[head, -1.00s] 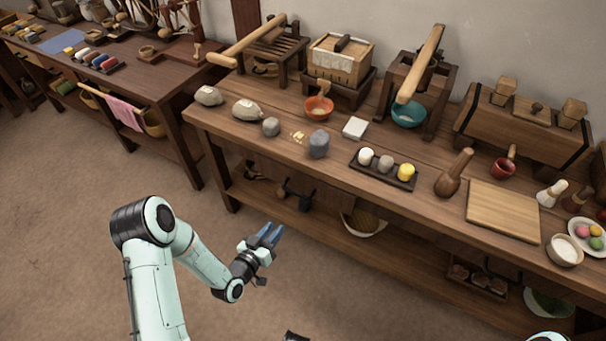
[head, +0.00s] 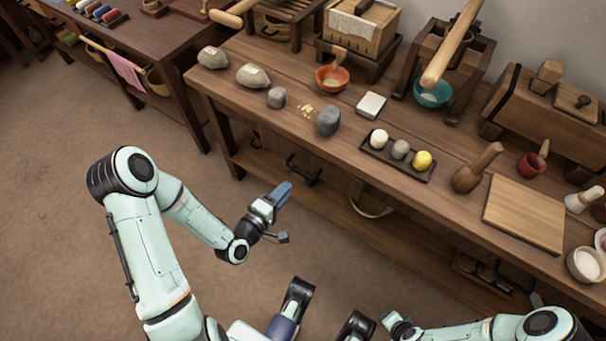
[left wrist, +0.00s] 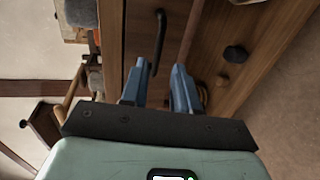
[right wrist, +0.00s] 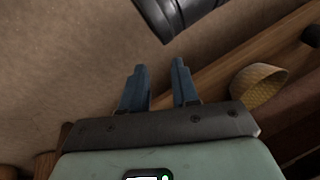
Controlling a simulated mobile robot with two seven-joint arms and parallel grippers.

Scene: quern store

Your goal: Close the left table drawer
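The left table drawer shows in the left wrist view as a brown wooden front (left wrist: 141,22) with a dark bar handle (left wrist: 158,45). In the head view the dark handle (head: 302,172) sticks out below the long table's front edge. The tabletop hides most of the drawer there, and I cannot tell how far it stands out. My left gripper (head: 285,191) is open and empty, just in front of and below the handle, apparently apart from it. Its two blue fingers (left wrist: 160,82) point toward the drawer front. My right gripper (right wrist: 160,75) is open and empty, low before the table.
The long table (head: 330,165) carries stones, bowls, a dark tray (head: 380,160) and a wooden board (head: 523,214). Below is a shelf with a woven basket (head: 371,203). A second table (head: 165,50) stands at the left. The floor (head: 60,210) at left is clear.

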